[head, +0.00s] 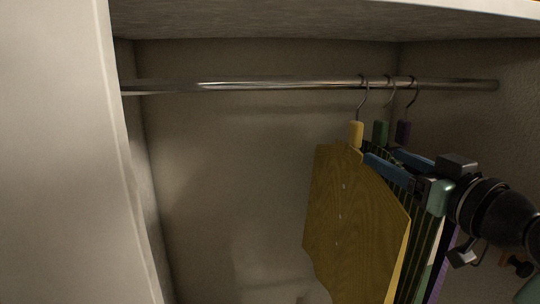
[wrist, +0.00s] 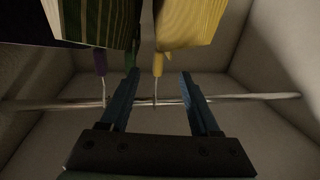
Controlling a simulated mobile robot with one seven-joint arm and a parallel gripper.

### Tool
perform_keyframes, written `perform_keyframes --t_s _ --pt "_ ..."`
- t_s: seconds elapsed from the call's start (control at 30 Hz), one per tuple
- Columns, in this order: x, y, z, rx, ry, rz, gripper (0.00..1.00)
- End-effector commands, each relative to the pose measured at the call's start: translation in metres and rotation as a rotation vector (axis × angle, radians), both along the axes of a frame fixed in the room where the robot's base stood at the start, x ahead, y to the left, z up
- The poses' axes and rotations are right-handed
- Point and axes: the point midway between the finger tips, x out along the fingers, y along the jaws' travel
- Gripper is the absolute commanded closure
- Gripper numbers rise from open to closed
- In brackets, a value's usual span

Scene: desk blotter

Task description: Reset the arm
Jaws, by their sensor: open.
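My gripper (head: 383,157) reaches in from the right among the hanging garments, just below the coloured hanger necks. Its two blue fingers are apart in the wrist view (wrist: 159,73). A yellow garment (head: 352,222) hangs at the front; its yellow hanger neck (wrist: 158,64) appears between the fingertips in the wrist view, with no finger visibly closed on it. A green hanger neck (head: 380,133) is behind it, and its garment is striped dark green (wrist: 98,22). A purple hanger neck (head: 403,132) is farthest right. Their garments are partly hidden by the yellow one and my arm.
A metal rail (head: 230,85) runs across the closet under a shelf (head: 270,18) and carries the hangers at its right part. A pale panel (head: 55,150) stands at the left. The rail's left and middle are empty. The right wall (head: 470,120) is close to my arm.

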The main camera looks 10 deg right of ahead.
Motion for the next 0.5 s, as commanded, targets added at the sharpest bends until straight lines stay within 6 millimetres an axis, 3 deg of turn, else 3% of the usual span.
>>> perform_keyframes --t_s 0.17,0.27,0.4,0.5 --pt "0.011 0.06 0.023 -0.035 -0.081 -0.077 0.37" --pt "0.001 0.115 0.055 -0.048 -0.212 -0.138 0.37" --pt "-0.048 0.187 0.108 -0.023 -0.454 -0.182 0.37" --pt "-0.091 0.221 0.136 0.012 -0.604 -0.185 0.37"
